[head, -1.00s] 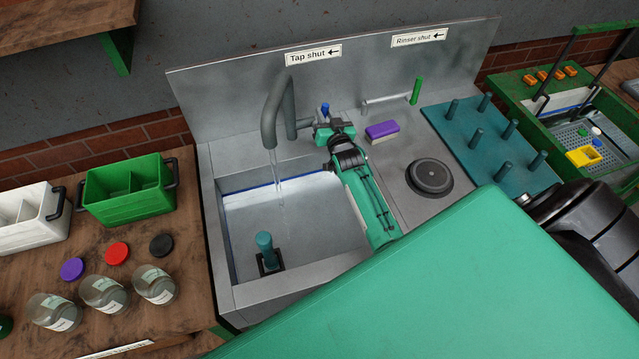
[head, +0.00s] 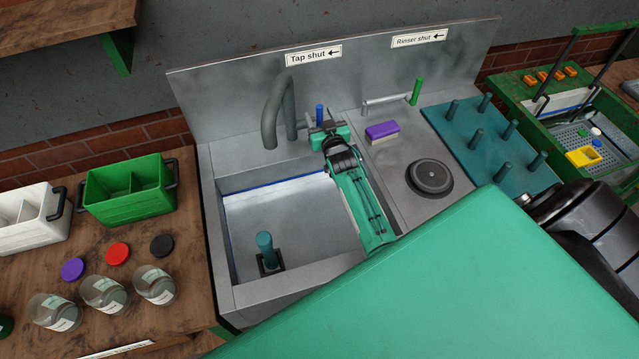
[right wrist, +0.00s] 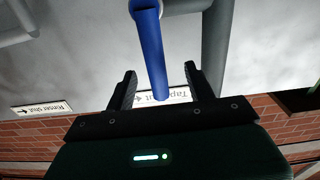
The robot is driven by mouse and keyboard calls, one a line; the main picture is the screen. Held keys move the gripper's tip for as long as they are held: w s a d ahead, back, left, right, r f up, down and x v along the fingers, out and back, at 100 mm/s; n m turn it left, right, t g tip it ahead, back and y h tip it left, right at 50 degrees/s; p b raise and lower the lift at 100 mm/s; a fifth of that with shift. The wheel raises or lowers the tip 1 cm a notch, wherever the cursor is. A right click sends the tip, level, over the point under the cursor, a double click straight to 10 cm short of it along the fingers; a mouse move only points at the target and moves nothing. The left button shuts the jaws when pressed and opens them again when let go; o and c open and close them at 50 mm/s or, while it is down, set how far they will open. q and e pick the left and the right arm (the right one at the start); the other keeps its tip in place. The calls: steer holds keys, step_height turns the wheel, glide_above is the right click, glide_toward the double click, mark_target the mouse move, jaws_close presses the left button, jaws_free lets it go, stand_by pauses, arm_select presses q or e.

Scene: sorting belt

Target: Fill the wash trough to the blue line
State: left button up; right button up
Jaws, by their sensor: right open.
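The wash trough (head: 212,235) is a grey metal basin with a blue line (head: 275,183) along its inner back wall. A pale surface reaches up close under the line; the exact water level is hard to tell. A teal-handled plug (head: 265,245) stands upright in the trough. The grey tap spout (head: 268,125) shows no stream. Its blue lever (head: 320,112) stands up behind my right gripper (head: 328,129). In the right wrist view the blue lever (right wrist: 150,45) lies between the open fingers of my right gripper (right wrist: 160,74), with gaps on both sides. My left gripper is out of view.
A "Tap shut" sign (head: 313,55) has a left-pointing arrow. Jars (head: 155,286) and a green crate (head: 125,210) stand left.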

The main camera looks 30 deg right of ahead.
steer(key=p+v, duration=0.2)
steer(key=v, duration=0.2)
steer(key=shift+s+r, duration=0.1)
steer(key=shift+r, duration=0.05)
steer(key=p+v, duration=0.2)
steer(key=v, duration=0.1)
steer(key=shift+s, duration=0.35)
